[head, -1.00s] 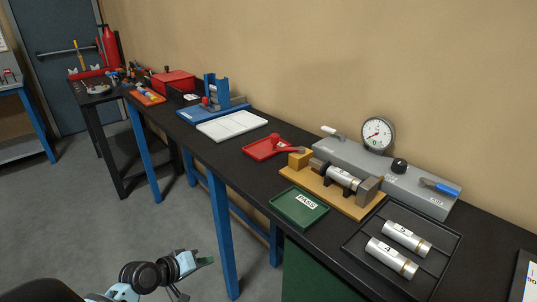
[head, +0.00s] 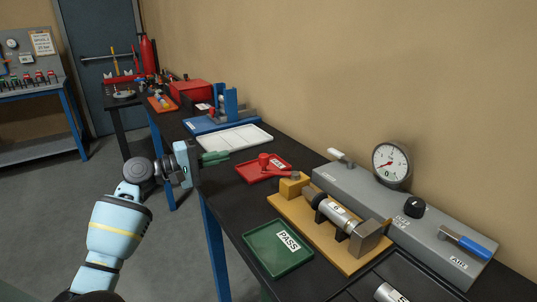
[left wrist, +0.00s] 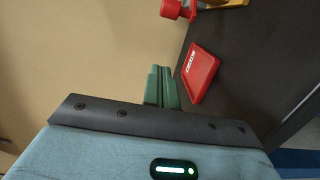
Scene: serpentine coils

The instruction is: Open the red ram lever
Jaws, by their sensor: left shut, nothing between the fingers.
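The red ram lever (head: 280,171) has a round red knob (head: 263,158) and reaches over the red tray (head: 250,174) to the clamp's yellow block (head: 291,186). A silver cylinder (head: 337,212) lies in the wooden-based clamp fixture (head: 345,262). My left gripper (head: 217,157) is shut and empty, to the left of the knob and apart from it. In the left wrist view, the shut green fingers (left wrist: 163,86) are beside the red tray (left wrist: 203,65). The knob (left wrist: 172,8) is at the top edge, with the rest of the lever mostly cut off. My right gripper is out of view.
A green PASS tray (head: 278,252) lies in front of the fixture. A grey gauge panel (head: 375,205) with a blue-handled AIR valve (head: 468,244) stands behind it. A white tray (head: 234,139) and blue stand (head: 222,122) are farther back. Floor is open at left.

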